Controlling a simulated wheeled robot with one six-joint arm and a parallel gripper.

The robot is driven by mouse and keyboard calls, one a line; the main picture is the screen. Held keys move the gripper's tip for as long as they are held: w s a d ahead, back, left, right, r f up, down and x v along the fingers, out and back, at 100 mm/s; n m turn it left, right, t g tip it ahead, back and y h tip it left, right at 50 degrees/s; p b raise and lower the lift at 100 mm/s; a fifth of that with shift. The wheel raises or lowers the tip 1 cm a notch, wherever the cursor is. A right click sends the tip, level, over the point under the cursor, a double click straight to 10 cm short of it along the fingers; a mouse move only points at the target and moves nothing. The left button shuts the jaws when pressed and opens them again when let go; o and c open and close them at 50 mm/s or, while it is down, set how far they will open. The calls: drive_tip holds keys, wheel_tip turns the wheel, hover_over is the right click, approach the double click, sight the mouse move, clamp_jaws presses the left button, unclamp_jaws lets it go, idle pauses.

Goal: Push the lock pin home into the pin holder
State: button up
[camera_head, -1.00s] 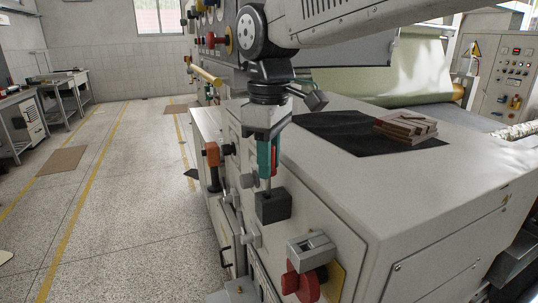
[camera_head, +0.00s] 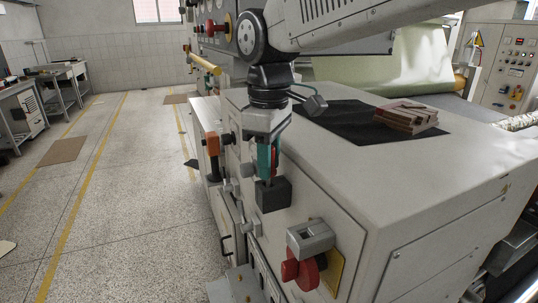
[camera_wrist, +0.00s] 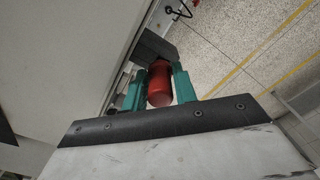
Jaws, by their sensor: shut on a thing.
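The lock pin has a red, rounded grip (camera_wrist: 159,84). My gripper (camera_head: 268,163) is shut on it, with a teal finger on each side, and points down beside the machine's side face. The pin holder is a dark grey block (camera_head: 273,195) directly below the fingers; it also shows at the far end of the pin in the wrist view (camera_wrist: 154,46). The fingertips are very close to the top of the block; I cannot tell whether they touch it. The pin's lower end is hidden, so its depth in the holder cannot be seen.
The pale machine body (camera_head: 420,180) stands close on the right. An orange handle (camera_head: 212,144) is left of my gripper. A red knob (camera_head: 300,270) under a grey bracket (camera_head: 311,238) sits at the front. Brown blocks (camera_head: 408,117) lie on a black mat (camera_head: 345,128). The floor at left is open.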

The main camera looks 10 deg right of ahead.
drive_tip(key=shift+f, duration=1.15)
drive_tip(key=o, duration=1)
drive_tip(key=shift+o, duration=0.2)
drive_tip(key=shift+r, duration=3.9)
